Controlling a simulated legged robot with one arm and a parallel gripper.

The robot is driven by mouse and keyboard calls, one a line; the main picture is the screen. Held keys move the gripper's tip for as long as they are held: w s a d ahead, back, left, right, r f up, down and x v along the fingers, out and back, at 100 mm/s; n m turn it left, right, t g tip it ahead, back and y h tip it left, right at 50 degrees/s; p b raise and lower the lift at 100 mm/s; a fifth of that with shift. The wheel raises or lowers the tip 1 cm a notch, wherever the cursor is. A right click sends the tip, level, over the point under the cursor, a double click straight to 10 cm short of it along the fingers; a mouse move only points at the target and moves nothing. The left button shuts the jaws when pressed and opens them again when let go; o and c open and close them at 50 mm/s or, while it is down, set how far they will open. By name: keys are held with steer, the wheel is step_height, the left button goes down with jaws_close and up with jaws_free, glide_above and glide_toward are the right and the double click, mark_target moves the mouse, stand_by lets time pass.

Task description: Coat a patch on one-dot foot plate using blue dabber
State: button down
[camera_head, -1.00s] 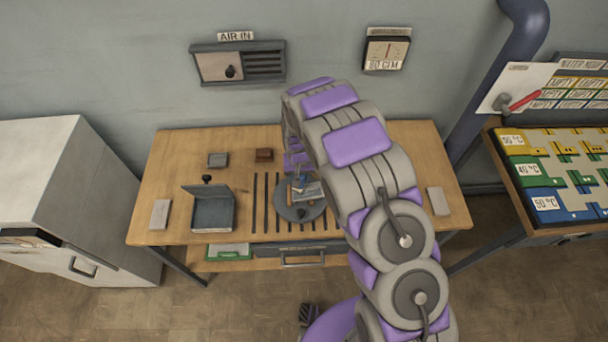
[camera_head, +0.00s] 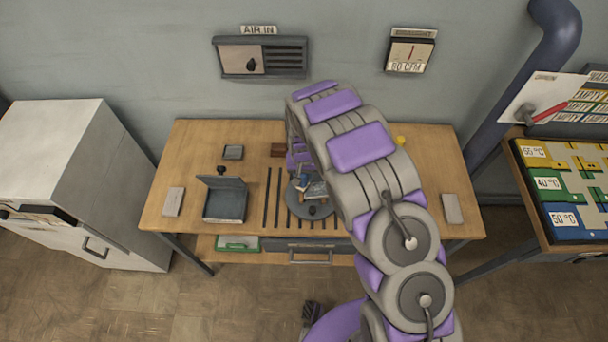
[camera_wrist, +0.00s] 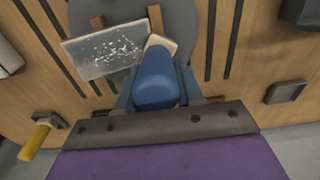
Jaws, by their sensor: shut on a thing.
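The blue dabber (camera_wrist: 155,78) is clamped in my gripper (camera_wrist: 157,92), with its pale tip pointing toward the round grey turntable (camera_wrist: 205,22). A flat grey plate (camera_wrist: 105,48) with scattered white specks lies over the turntable, beside the dabber's tip. The tip is close to the plate's right edge in the wrist view; I cannot tell whether they touch. I see no dot mark that identifies the plate. In the head view the turntable (camera_head: 294,207) and plate (camera_head: 315,188) are partly hidden by my arm.
An open hinged grey box (camera_head: 224,203) and a small square dish (camera_head: 233,152) stand left on the wooden bench (camera_head: 190,150). Grey blocks (camera_head: 173,202) (camera_head: 452,208) lie at both ends. A yellow-handled thing (camera_wrist: 36,140) is at the back. Dark slots run beside the turntable.

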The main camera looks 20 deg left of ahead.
steer(key=r, duration=0.1)
steer(key=a+r, duration=0.1)
steer(key=shift+r, duration=0.3)
steer(key=r, duration=0.1)
steer(key=r+p, duration=0.1)
steer(key=r, duration=0.1)
steer(key=shift+s+a, duration=0.15)
steer(key=shift+a, duration=0.2)
steer(key=r, duration=0.1)
steer(key=a+r, duration=0.1)
steer(key=shift+s+r+p, duration=0.1)
steer(key=shift+r+p, duration=0.2)
steer(key=shift+r, duration=0.05)
stand_by(0.5)
steer(key=shift+w+d+f+b, duration=0.15)
steer(key=shift+d+f, duration=0.25)
steer(key=shift+f, duration=0.85)
steer(key=shift+w+d+f+b, duration=0.1)
steer(key=shift+d+f+b, duration=0.3)
steer(key=shift+f, duration=0.85)
steer(key=shift+w+d+f+b, duration=0.1)
steer(key=shift+d+f, duration=0.35)
steer(key=shift+f, duration=0.8)
steer(key=shift+d+f, duration=0.15)
steer(key=shift+f, duration=0.3)
